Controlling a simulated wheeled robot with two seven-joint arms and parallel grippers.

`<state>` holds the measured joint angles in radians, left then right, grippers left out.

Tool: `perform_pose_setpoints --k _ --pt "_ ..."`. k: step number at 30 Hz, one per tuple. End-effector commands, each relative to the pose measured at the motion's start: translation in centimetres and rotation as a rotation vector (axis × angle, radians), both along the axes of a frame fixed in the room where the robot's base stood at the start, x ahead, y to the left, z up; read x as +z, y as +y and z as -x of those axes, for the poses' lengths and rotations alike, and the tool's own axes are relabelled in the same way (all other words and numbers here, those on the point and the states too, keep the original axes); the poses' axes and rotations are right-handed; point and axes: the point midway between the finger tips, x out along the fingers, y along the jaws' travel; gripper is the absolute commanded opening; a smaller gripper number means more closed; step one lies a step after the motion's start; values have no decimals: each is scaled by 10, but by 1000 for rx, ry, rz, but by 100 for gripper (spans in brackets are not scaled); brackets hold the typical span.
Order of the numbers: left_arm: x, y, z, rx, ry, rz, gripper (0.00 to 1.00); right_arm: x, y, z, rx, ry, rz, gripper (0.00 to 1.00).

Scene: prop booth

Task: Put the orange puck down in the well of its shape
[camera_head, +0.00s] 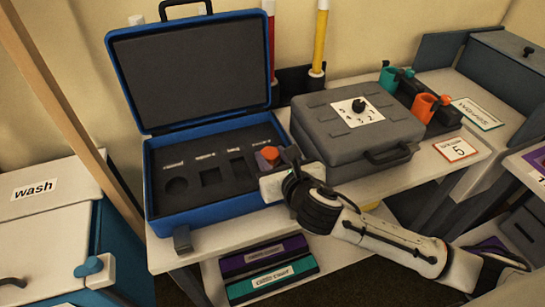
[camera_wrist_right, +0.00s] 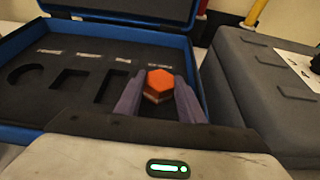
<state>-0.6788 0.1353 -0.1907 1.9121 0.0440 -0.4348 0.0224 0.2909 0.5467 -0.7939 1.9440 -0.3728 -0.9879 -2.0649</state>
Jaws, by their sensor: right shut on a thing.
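The orange puck (camera_head: 270,153) has a six-sided orange top in the right wrist view (camera_wrist_right: 159,81). My right gripper (camera_head: 272,166) is shut on it, with one finger on each side. The puck is over the right end of the dark foam in the open blue case (camera_head: 222,207). A round well (camera_head: 177,185), a square well (camera_head: 211,177) and a narrow rectangular well (camera_head: 238,170) lie in a row to its left. The foam under the puck is hidden by the puck and fingers, so I cannot tell its height or the well there. My left gripper is out of view.
The case's lid (camera_head: 190,70) stands open at the back. A grey closed case (camera_head: 350,125) stands close on the right of my right gripper. Orange and teal cups (camera_head: 424,106) stand farther right. A wash bin (camera_head: 40,225) is at the left.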

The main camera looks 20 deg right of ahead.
Motion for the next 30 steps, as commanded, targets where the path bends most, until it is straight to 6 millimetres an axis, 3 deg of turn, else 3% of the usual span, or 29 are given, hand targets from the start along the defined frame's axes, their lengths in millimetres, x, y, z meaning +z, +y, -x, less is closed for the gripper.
perform_pose_setpoints --k 10,11,14,26,30 --pt "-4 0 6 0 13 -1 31 -6 0 0 1 1 2 12" --pt "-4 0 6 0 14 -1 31 -6 0 0 0 1 1 39" --pt "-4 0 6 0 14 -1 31 -6 0 0 0 1 1 54" --pt "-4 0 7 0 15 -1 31 3 0 0 0 -2 -1 54" --pt "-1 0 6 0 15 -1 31 10 -1 23 3 2 1 54"
